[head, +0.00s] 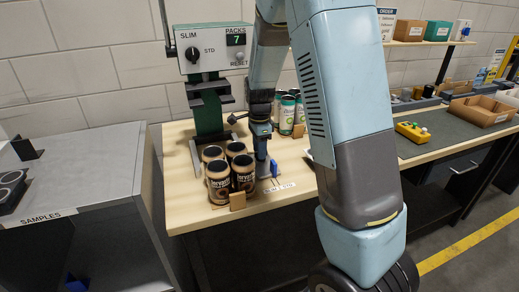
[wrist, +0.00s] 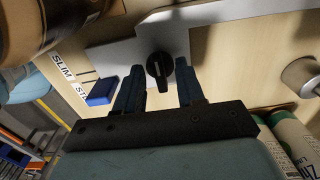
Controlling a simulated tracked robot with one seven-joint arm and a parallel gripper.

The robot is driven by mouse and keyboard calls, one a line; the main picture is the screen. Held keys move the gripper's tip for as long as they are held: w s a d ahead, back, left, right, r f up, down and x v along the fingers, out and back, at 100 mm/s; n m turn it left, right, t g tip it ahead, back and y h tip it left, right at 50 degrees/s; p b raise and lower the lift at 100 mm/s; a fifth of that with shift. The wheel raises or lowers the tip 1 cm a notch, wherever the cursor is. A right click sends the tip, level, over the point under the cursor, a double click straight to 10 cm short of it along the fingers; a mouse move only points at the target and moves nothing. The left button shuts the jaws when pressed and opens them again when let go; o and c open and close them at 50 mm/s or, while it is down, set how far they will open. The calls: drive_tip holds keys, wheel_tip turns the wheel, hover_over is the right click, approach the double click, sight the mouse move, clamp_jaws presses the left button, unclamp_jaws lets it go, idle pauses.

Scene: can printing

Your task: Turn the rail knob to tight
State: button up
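The rail knob (wrist: 160,68) is a black round knob with a raised bar across it. It sits on a pale grey plate (wrist: 120,32) in the wrist view. My gripper (wrist: 160,80) is open, with one dark blue finger on each side of the knob and no clear grip on it. I cannot tell whether the fingertips reach down around the knob. In the head view my gripper (head: 262,140) points down at the wooden table (head: 190,190), and my arm hides the knob. A blue block (wrist: 102,91) lies beside a SLIM label (wrist: 63,67); the block also shows in the head view (head: 273,168).
Several dark cans (head: 218,182) stand close left of my gripper. Green-and-white cans (head: 287,115) stand behind it. A panel (head: 215,48) with SLIM/STD dial and PACKS display 7 is on a green post. A grey samples bench (head: 80,195) is at left.

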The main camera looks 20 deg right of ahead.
wheel_tip(320, 180, up, 14)
drive_tip(key=shift+f, duration=0.25)
idle(0.5)
drive_tip(key=s+d+r+n+t, duration=0.1)
drive_tip(key=s+r+n, duration=0.4)
drive_tip(key=s, duration=0.9)
drive_tip(key=s+d+r+n+t, duration=0.2)
drive_tip(key=s+r+n+t, duration=0.2)
drive_tip(key=s+n, duration=0.8)
drive_tip(key=shift+s+d+r+t, duration=0.25)
drive_tip(key=shift+s+r, duration=0.2)
drive_tip(key=shift+s, duration=0.7)
